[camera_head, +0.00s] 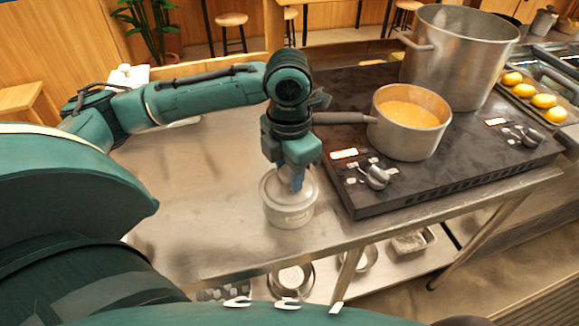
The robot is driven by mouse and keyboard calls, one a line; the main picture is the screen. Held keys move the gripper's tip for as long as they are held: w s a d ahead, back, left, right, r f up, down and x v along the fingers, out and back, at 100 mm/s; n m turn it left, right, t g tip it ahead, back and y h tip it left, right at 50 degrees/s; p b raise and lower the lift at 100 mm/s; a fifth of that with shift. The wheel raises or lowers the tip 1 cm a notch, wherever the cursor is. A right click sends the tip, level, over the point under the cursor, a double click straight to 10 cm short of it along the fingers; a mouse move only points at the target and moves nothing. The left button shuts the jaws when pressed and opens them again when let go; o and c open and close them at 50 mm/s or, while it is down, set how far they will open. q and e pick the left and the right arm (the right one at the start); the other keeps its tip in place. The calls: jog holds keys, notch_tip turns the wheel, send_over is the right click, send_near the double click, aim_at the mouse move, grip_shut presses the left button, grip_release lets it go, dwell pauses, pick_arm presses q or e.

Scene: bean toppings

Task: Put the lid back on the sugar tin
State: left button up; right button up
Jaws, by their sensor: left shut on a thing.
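The sugar tin (290,216) is a pale, round container standing on the steel counter near its front edge, left of the stove. Its lid (272,186) is at the top of the tin, directly under my left gripper (296,186). My left gripper points straight down and is shut on the lid at its middle, with the fingers partly hidden by the wrist. I cannot tell whether the lid is fully seated on the rim or slightly above it. My right gripper is not in view.
A dark stove (460,172) stands right of the tin, with a saucepan (405,140) of orange contents whose handle reaches toward my left wrist. A large pot (455,65) stands behind. A tray of yellow items (560,122) is far right. The counter (200,200) left of the tin is clear.

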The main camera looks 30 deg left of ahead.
pick_arm(q)
jog(key=o, duration=1.1)
jog(key=shift+c, duration=0.2)
jog(key=shift+o, duration=0.4)
jog(key=o, duration=0.6)
jog(key=shift+c, duration=0.2)
